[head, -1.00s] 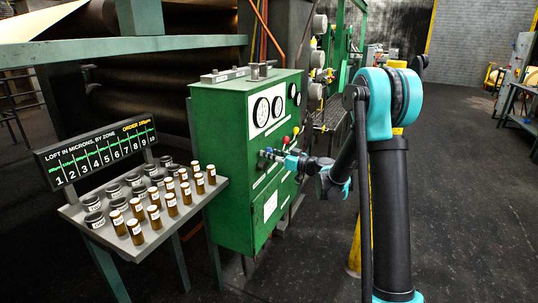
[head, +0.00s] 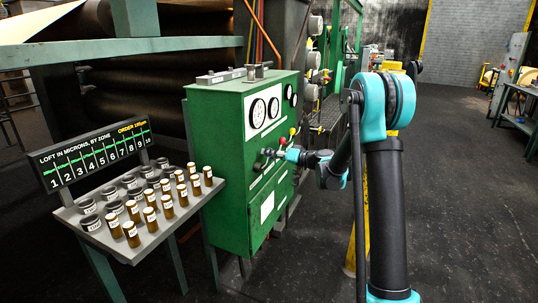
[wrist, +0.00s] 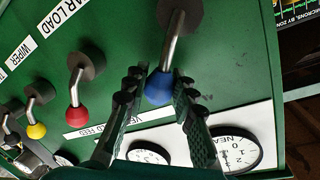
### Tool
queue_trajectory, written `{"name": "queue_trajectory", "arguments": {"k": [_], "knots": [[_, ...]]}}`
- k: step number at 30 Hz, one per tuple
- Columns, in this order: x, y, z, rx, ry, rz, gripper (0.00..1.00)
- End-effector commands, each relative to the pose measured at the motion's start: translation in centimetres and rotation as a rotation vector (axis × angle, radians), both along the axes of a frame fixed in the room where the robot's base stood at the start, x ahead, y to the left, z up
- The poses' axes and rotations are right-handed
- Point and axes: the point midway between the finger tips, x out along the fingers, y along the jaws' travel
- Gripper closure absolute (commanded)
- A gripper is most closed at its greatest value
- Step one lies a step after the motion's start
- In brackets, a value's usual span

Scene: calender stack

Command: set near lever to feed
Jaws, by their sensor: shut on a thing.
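The near lever has a blue ball knob (wrist: 159,88) on a bent metal rod from a dark round hub on the green control cabinet. In the wrist view, the two dark ridged fingers of my gripper (wrist: 159,93) are closed on either side of the knob, with the rod pointing away between them. In the head view my gripper (head: 270,153) reaches the cabinet front (head: 222,150) from the right, and the knob is hard to make out there. The lever's feed marking is not readable.
A red-knobbed lever (wrist: 78,115) and a yellow-knobbed lever (wrist: 37,131) stand beside it. Gauges (wrist: 232,150) sit close by on a white plate. A tray (head: 150,243) of jars and vials stands left of the cabinet. The floor to the right is open.

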Motion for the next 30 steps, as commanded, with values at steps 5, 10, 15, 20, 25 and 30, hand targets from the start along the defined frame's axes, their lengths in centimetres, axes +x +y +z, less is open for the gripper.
{"name": "queue_trajectory", "arguments": {"k": [5, 10, 15, 20, 25, 30], "knots": [[0.16, -0.14, -0.17, 0.009, 0.028, -0.001, 1.0], [0.2, -0.15, -0.22, 0.011, 0.035, 0.0, 1.0], [0.21, -0.16, -0.22, 0.011, 0.035, -0.002, 1.0], [0.23, -0.17, -0.22, 0.011, 0.034, -0.002, 0.63], [0.21, -0.13, -0.19, 0.012, 0.034, -0.001, 0.53], [0.2, -0.11, -0.18, 0.012, 0.034, -0.001, 0.53]]}}
